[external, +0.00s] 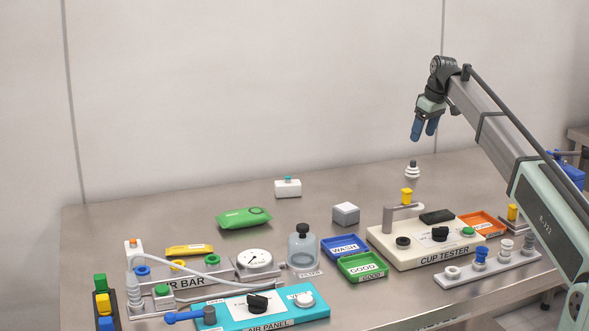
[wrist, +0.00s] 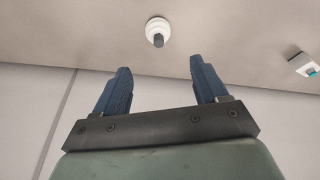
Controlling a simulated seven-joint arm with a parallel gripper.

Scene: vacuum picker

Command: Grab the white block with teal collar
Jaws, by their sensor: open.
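The white block with teal collar (external: 288,188) sits on the steel table toward the back, left of the middle of the external view. Its teal collar shows on top. In the wrist view the block (wrist: 304,66) is at the right edge. My gripper (external: 424,138) is raised high over the back right of the table, well to the right of the block and apart from it. Its two blue fingers (wrist: 160,78) are spread with nothing between them.
A white ribbed suction cup (external: 412,170) with a dark tip stands at the back right; it also shows beyond my fingers in the wrist view (wrist: 157,30). A green pouch (external: 243,217) and a grey-white block (external: 345,213) lie near the target. The cup tester (external: 440,254) and trays crowd the front.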

